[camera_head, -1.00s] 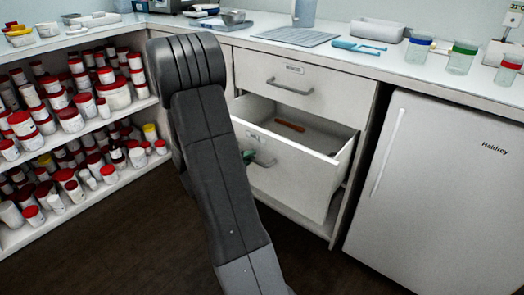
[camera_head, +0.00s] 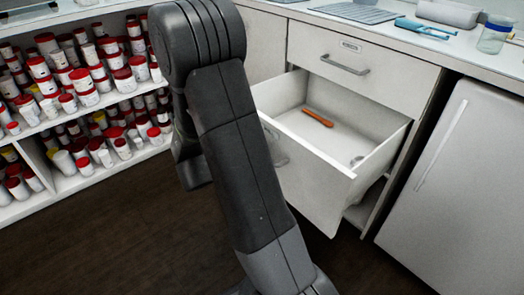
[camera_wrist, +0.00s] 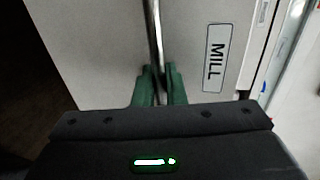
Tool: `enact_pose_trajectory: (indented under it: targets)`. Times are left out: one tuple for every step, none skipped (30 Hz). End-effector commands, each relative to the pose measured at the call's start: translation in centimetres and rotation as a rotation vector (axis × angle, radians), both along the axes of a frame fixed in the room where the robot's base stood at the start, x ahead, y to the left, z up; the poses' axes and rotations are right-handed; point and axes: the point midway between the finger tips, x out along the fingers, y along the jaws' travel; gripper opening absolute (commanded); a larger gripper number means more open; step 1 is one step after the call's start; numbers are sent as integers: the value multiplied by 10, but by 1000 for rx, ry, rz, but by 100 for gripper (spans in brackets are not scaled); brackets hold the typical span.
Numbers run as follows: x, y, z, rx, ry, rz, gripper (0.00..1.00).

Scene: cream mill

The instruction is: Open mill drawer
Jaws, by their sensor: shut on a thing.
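The mill drawer (camera_head: 308,183) is the white lower drawer of the cabinet. In the head view it stands pulled well out, with an orange-brown tool (camera_head: 318,118) and a small pale object (camera_head: 357,160) inside. In the wrist view its front (camera_wrist: 95,50) carries a label reading MILL (camera_wrist: 214,58). My gripper (camera_wrist: 158,84) has green fingers, shut on the metal bar handle (camera_wrist: 153,40) beside the label. In the head view my dark arm hides the gripper and part of the drawer front.
A closed drawer (camera_head: 345,50) sits above the open one. A white fridge (camera_head: 450,165) stands to the right. Shelves (camera_head: 100,117) packed with red-lidded jars stand to the left. Dark floor (camera_head: 110,225) is clear in front.

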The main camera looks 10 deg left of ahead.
Motion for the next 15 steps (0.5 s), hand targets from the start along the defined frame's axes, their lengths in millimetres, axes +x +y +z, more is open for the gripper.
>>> enact_pose_trajectory:
  targets:
    - [0, 1, 0, 2, 0, 1, 0]
    - [0, 0, 0, 1, -1, 1, 0]
    - [0, 0, 0, 1, -1, 1, 0]
    - [0, 1, 0, 2, 0, 1, 0]
    - [0, 1, 0, 1, -1, 1, 0]
    - [0, 1, 0, 1, -1, 1, 0]
    - [1, 0, 0, 1, -1, 1, 16]
    - [1, 0, 0, 1, -1, 1, 22]
    - [1, 0, 0, 1, -1, 1, 25]
    - [1, 0, 0, 1, -1, 1, 25]
    - [1, 0, 0, 1, -1, 1, 25]
    - [0, 0, 0, 1, -1, 1, 25]
    - [0, 0, 0, 1, -1, 1, 25]
    - [0, 0, 0, 1, -1, 1, 25]
    - [0, 0, 0, 1, -1, 1, 25]
